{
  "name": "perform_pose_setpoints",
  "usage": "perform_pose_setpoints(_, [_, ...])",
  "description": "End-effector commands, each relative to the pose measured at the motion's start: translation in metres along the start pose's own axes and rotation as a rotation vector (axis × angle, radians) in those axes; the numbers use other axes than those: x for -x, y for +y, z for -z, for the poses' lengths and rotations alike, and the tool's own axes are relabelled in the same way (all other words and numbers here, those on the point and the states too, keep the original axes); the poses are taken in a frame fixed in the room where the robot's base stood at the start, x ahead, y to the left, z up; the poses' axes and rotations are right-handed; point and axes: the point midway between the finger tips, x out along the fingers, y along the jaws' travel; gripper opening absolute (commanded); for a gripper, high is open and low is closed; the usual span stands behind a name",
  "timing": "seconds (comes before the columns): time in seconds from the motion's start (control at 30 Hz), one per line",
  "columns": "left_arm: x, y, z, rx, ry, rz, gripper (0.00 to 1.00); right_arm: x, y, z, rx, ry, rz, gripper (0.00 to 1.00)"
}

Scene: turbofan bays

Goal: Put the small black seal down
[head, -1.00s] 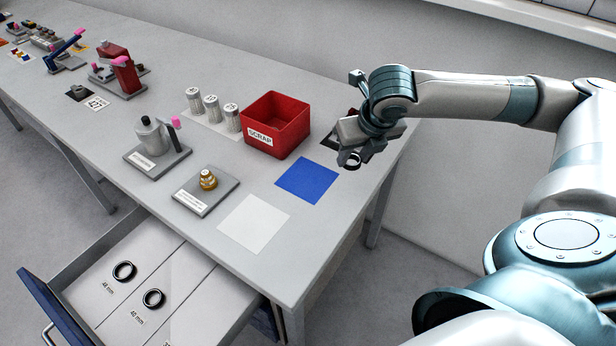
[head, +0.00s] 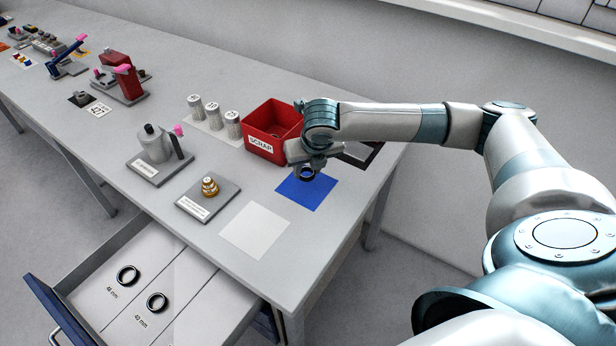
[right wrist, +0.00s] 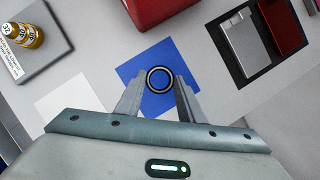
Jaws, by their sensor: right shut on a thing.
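The small black seal (right wrist: 160,80) is a thin black ring. My right gripper (right wrist: 160,88) is shut on it, with a finger on each side. In the head view the seal (head: 307,173) hangs below my right gripper (head: 305,168), over the far part of the blue square (head: 306,194). The seal looks a little above the square, but I cannot tell the exact gap. Two other black rings, a 48 mm one (head: 128,275) and another (head: 157,302), lie in separate compartments of the open drawer (head: 180,272). My left gripper is not in view.
A red SCRAP bin (head: 268,143) stands just left of my right gripper. A white square (head: 255,230) lies in front of the blue one. A grey plate (head: 190,205) holds a brass part (head: 210,187). A dark-framed tray (right wrist: 240,45) lies to the right.

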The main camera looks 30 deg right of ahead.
Motion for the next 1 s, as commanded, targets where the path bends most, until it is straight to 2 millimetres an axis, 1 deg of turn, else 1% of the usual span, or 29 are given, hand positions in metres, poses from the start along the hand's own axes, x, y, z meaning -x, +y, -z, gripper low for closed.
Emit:
perform_pose_setpoints(0.27, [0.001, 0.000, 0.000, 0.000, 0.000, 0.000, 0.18, -0.002, -0.001, 0.001, 0.000, 0.001, 0.001, 0.14])
perform_pose_setpoints(0.37, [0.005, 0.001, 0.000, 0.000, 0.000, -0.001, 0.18, -0.009, -0.001, 0.005, -0.001, 0.003, 0.002, 0.14])
perform_pose_setpoints(0.5, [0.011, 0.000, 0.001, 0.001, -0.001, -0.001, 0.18, -0.024, -0.001, 0.011, -0.001, 0.003, 0.001, 0.14])
perform_pose_setpoints(0.63, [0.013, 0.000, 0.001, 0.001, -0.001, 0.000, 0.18, -0.035, -0.001, 0.015, 0.000, 0.001, 0.000, 0.14])
perform_pose_setpoints(1.0, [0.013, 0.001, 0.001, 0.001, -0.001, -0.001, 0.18, -0.038, -0.001, 0.017, 0.000, 0.001, 0.000, 0.14])
